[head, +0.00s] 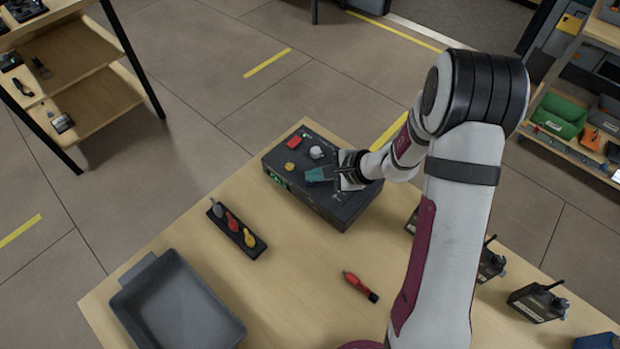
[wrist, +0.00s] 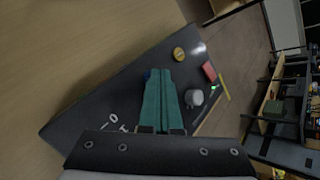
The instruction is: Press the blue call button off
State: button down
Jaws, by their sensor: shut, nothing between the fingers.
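A dark control box (head: 345,208) sits on the wooden table and carries several coloured controls. In the wrist view a small part of the blue call button (wrist: 147,75) shows at the left edge of my fingertips; the rest is hidden behind them. I cannot make out the button in the head view. My gripper (head: 308,175) has teal fingers closed together, with nothing between them. The fingertips (wrist: 160,71) are low over the box's top, right by the blue button. I cannot tell whether they touch it.
The box also bears a yellow button (head: 290,167), a red control (head: 294,142) and a grey knob (head: 316,152) close to my fingers. A rack of coloured levers (head: 237,228), a grey tray (head: 178,308) and a red marker-like tool (head: 360,286) lie on the table.

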jog(key=shift+r, duration=0.6)
notch_tip(320, 180, up, 6)
